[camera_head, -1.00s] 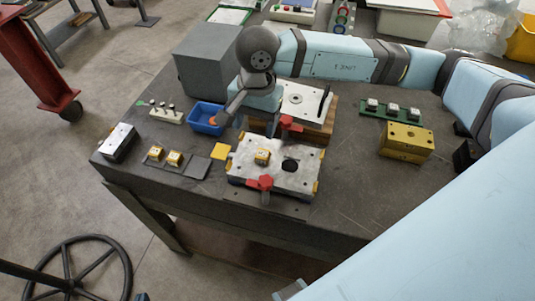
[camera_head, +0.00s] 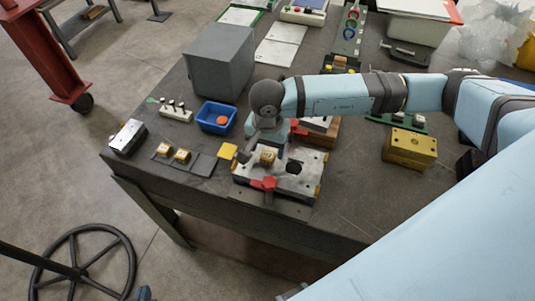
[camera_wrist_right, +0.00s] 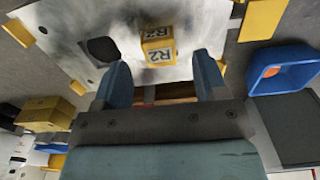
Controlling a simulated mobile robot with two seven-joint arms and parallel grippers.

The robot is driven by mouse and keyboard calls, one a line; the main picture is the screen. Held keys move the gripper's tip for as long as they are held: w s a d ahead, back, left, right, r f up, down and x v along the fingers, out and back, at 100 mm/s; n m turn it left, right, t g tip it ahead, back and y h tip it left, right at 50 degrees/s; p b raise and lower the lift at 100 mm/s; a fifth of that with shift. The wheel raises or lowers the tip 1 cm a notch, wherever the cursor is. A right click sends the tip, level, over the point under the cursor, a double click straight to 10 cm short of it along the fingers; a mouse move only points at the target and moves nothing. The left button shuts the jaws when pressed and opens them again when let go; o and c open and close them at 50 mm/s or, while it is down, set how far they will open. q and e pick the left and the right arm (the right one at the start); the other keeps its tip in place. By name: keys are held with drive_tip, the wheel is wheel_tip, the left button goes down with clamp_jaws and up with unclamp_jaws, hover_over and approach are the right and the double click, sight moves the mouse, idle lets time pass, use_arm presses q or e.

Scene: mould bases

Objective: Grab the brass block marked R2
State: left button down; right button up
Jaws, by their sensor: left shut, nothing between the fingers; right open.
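The brass block marked R2 (camera_head: 267,156) sits on the metal mould plate (camera_head: 248,183), beside a dark round hole. In the head view, the right gripper (camera_head: 256,148) is at the block and partly covers the mould plate.
Two similar brass blocks (camera_head: 182,155) sit on a dark tray left of the plate. A blue bin (camera_head: 216,117), a grey box (camera_head: 219,63) and a yellow block (camera_head: 409,148) stand around. Red clamps (camera_head: 265,184) stick up at the plate. The table's front right is clear.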

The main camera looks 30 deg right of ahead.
sight(268, 158)
drive_tip(key=shift+f, duration=1.45)
drive_tip(key=c, duration=1.2)
drive_tip(key=shift+o, duration=0.2)
drive_tip(key=shift+r, duration=0.1)
